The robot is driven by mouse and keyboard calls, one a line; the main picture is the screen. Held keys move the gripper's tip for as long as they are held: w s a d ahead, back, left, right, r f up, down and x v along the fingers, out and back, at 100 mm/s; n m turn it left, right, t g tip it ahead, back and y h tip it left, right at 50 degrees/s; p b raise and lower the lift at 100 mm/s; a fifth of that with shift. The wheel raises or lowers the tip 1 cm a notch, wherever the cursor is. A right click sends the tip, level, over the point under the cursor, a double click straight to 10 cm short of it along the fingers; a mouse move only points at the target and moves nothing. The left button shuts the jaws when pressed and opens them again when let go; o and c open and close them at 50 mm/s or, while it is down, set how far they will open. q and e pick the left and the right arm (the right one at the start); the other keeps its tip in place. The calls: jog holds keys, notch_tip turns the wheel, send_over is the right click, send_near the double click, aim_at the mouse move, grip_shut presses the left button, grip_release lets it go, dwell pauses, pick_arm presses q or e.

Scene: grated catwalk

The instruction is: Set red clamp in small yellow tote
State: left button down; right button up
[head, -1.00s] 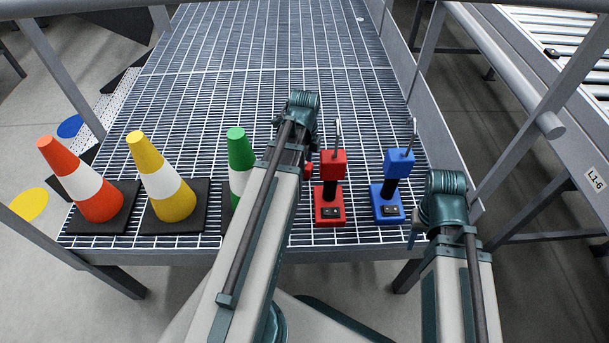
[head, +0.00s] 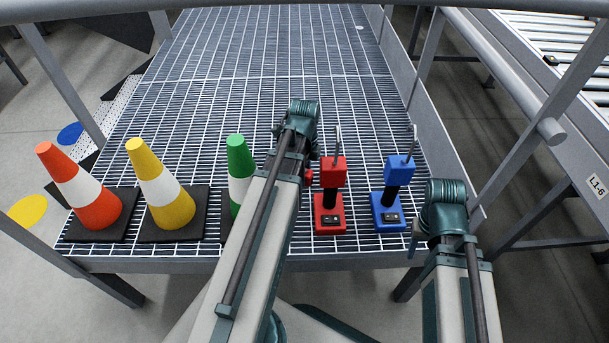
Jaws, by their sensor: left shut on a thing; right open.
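A red upright device (head: 330,194) stands on the grating, with a red base, a black neck, a red head and a metal lever. It may be a clamp. A small red piece (head: 309,178) shows just left of it, beside my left gripper (head: 296,170). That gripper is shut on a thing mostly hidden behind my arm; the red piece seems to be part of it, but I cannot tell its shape. My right gripper (head: 419,241) is open at the platform's front right edge, mostly hidden by its wrist. No yellow tote shows.
A matching blue device (head: 392,194) stands right of the red one. Orange (head: 82,190), yellow (head: 162,185) and green (head: 240,170) cones stand at the front left; my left arm partly covers the green one. The grating behind (head: 250,50) is clear. Railings (head: 545,110) bound the right.

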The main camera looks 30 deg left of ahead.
pick_arm(q)
jog(key=shift+r, duration=0.1)
notch_tip(320, 180, up, 10)
jog(key=p, duration=1)
